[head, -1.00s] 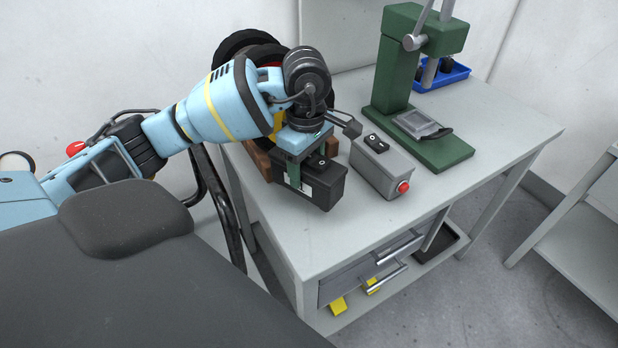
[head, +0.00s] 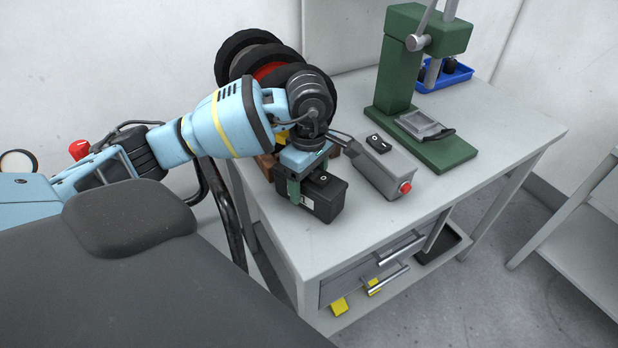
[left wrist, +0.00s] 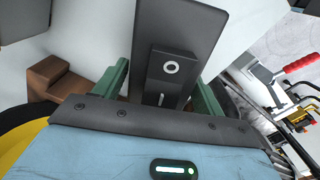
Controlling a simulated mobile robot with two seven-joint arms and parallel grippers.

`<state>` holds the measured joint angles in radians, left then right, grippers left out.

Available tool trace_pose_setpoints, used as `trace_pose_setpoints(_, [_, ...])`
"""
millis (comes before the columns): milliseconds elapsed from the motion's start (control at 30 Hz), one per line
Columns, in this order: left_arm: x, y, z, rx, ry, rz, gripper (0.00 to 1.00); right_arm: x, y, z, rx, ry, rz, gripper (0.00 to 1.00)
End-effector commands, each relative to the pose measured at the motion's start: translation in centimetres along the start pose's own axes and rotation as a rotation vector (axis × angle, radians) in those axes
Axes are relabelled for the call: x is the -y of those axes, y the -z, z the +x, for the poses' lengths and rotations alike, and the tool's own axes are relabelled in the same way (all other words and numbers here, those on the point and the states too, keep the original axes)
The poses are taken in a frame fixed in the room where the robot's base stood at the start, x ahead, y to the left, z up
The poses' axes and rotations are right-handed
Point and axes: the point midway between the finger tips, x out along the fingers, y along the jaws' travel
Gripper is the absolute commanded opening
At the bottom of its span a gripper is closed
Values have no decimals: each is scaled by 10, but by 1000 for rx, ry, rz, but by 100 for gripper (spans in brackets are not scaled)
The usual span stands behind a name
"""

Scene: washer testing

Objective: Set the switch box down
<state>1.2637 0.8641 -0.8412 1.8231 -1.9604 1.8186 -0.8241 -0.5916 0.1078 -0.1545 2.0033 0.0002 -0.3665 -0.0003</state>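The switch box (head: 322,200) is a black box with a rocker switch marked O and I on its top. It is at the near left part of the grey table (head: 420,210). My left gripper (head: 307,184) is over it from above, its green fingers on either side of the box and shut on it. In the left wrist view the switch box (left wrist: 181,30) lies between the two green fingers. Whether its underside touches the table I cannot tell. My right gripper is in neither view.
A grey box with a red button (head: 385,168) stands just right of the switch box. A green press (head: 400,90) and a blue tray (head: 447,76) are farther back. Black and red reels (head: 268,70) stand behind my gripper. The table's front right is clear.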

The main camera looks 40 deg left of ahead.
Motion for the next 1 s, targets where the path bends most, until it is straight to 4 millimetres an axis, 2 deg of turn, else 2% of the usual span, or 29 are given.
trace_pose_setpoints(300, [0,0,-1,0,0,0,78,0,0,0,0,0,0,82])
trace_pose_setpoints(467, [-1,0,-11,0,-3,-1,78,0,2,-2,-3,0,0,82])
trace_pose_setpoints(1000, [-1,0,-108,0,-4,-1,78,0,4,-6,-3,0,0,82])
